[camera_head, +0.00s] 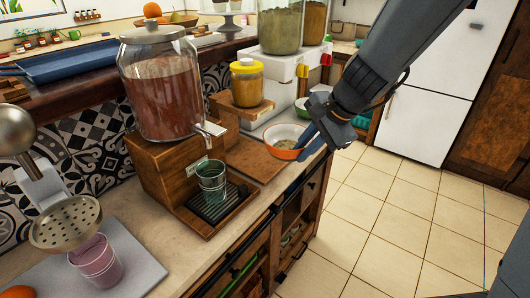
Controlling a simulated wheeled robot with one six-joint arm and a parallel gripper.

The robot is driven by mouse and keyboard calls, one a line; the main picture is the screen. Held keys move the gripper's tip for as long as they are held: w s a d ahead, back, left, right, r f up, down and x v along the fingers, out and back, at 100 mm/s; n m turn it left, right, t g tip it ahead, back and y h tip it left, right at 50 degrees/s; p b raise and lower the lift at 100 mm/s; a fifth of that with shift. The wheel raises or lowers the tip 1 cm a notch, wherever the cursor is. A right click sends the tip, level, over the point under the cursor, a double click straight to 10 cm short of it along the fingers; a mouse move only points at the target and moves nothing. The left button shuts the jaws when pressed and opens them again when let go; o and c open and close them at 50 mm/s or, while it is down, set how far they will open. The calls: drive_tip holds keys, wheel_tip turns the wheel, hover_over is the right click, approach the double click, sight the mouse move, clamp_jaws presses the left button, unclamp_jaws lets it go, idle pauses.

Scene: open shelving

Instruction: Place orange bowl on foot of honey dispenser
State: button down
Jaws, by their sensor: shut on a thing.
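The orange bowl (283,153), pale inside, is upright at the counter's right edge, beside a flat wooden foot. My gripper (306,142) reaches in from the upper right, and its fingers are shut on the bowl's right rim. I cannot tell whether the bowl touches the surface below. A jar of amber contents with a yellow lid (247,84), which looks like the honey dispenser, sits on a wooden stand. Its flat wooden foot (247,160) lies in front of it, left of the bowl, with a bare top.
A large glass dispenser (160,88) with reddish contents stands left on a wooden base. A glass cup (211,179) stands on its drip tray (228,208). White dispensers (275,88) stand behind the bowl. A pink cup (97,262) is front left. Open floor lies right.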

sight(267, 133)
drive_tip(key=w+a+p, duration=0.1)
drive_tip(key=w+a, duration=0.1)
drive_tip(key=a, duration=0.1)
drive_tip(key=w+a+p, duration=0.1)
drive_tip(key=w+a, duration=0.1)
drive_tip(key=a, duration=0.1)
drive_tip(key=w+a+p, duration=0.1)
drive_tip(key=w+a, duration=0.2)
drive_tip(key=shift+a, duration=0.2)
drive_tip(key=f, duration=0.2)
drive_tip(key=shift+d+f, duration=0.25)
drive_tip(key=shift+f, duration=0.05)
wheel_tip(267, 133, down, 4)
drive_tip(key=shift+r+b, duration=0.1)
drive_tip(key=shift+b, duration=0.45)
drive_tip(key=shift+w+a+f, duration=0.1)
drive_tip(key=shift+a+f, duration=0.1)
drive_tip(key=shift+f, duration=0.1)
drive_tip(key=shift+f, duration=0.2)
drive_tip(key=c, duration=1.7)
unclamp_jaws()
drive_tip(key=shift+c, duration=0.2)
drive_tip(key=shift+r, duration=0.2)
